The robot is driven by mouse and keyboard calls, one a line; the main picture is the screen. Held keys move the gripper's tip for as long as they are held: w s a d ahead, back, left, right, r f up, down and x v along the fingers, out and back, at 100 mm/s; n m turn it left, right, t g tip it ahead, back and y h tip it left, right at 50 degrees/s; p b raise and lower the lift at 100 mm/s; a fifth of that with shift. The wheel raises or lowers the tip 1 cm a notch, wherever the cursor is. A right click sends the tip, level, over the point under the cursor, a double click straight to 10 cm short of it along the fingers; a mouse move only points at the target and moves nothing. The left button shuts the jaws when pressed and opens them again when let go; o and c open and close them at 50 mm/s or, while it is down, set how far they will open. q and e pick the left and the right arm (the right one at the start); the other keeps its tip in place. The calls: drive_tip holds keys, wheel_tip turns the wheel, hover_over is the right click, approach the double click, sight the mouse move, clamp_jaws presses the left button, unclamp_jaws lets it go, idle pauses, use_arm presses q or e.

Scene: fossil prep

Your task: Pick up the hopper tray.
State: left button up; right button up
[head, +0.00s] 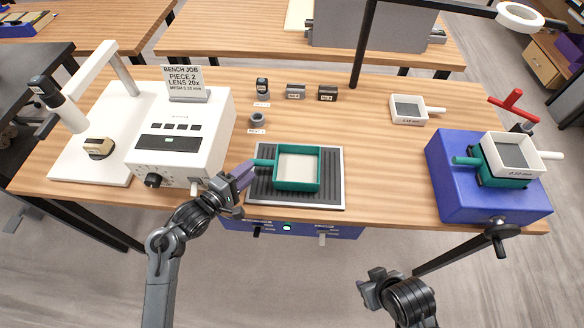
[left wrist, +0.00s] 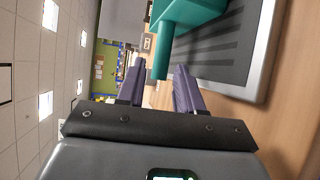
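A teal tray (head: 318,170) with pale contents and a short teal handle (head: 263,162) on its left side sits on a dark ribbed plate (head: 333,195). I take it to be the hopper tray. My left gripper (head: 246,172), with purple fingers, is just left of the handle. In the left wrist view the fingers (left wrist: 158,88) are apart, and the handle end (left wrist: 160,65) shows between their tips, not gripped. Whether the fingertips overlap the handle is unclear. My right gripper (head: 370,287) is low at the right, away from the table; its opening is unclear.
A white instrument box (head: 185,150) stands close left of my left gripper. At right, a white sieve (head: 540,172) sits over another teal tray (head: 492,178) on a blue box (head: 450,190). A white sieve (head: 395,108) lies behind. Small blocks stand at the back.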

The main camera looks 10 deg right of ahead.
sight(260, 173)
use_arm(q)
drive_tip(key=d, duration=0.1)
drive_tip(key=w+d, duration=0.1)
drive_tip(key=d, duration=0.1)
drive_tip(key=shift+w+f, duration=0.35)
drive_tip(key=shift+f, duration=0.05)
drive_tip(key=shift+w+d+f, duration=0.1)
drive_tip(key=shift+w+d, duration=0.35)
drive_tip(key=shift+w, duration=0.05)
clamp_jaws()
